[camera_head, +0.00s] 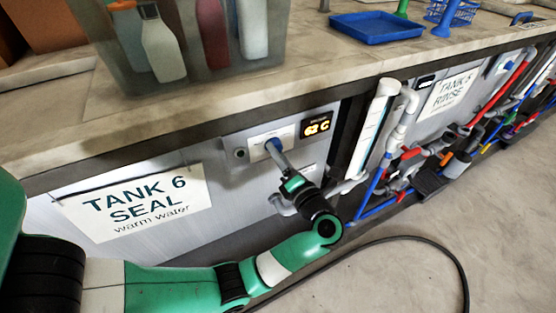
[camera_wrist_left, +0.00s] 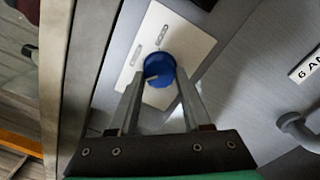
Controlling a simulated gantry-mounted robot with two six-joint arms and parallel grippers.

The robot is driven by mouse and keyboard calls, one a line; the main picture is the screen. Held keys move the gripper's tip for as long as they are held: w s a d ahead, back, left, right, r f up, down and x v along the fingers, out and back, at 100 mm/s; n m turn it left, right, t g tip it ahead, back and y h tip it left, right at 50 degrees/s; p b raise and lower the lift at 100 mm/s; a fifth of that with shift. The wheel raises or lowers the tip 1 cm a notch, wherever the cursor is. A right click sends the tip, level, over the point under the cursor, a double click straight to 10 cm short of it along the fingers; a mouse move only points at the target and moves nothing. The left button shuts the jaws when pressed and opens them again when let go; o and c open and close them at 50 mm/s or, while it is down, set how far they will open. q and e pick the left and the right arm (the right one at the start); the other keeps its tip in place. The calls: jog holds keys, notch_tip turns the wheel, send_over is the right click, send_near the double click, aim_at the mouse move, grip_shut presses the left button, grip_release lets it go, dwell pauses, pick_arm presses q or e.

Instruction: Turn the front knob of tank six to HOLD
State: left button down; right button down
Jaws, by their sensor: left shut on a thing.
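The blue front knob (camera_head: 271,143) of tank six sits on a white plate (camera_head: 259,154) on the grey tank front, right of the "TANK 6 SEAL" sign (camera_head: 135,205). It also shows in the left wrist view (camera_wrist_left: 163,66), with a small pale pointer mark on its face; the plate's small labels are too blurred to read. My left gripper (camera_head: 275,149) reaches up to the knob and is shut on it, one finger on each side in the left wrist view (camera_wrist_left: 158,82). My right gripper is in no view.
A lit display (camera_head: 317,125) is right of the knob plate. A white vertical pipe (camera_head: 374,128) and grey fittings stand further right. The countertop edge (camera_head: 200,135) overhangs above. A clear bin of bottles (camera_head: 190,75) and blue tray (camera_head: 376,28) rest on top. A dark hose (camera_head: 440,255) lies on the floor.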

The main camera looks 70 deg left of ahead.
pick_arm(q)
jog(key=shift+n+b, duration=0.8)
jog(key=shift+n, duration=0.4)
jog(key=shift+c, duration=1.8)
grip_release()
jog(key=shift+w+d, duration=0.1)
jog(key=d+p, duration=0.2)
jog(key=d, duration=0.9)
jog(key=shift+w+d+f, duration=0.2)
jog(key=shift+w, duration=0.25)
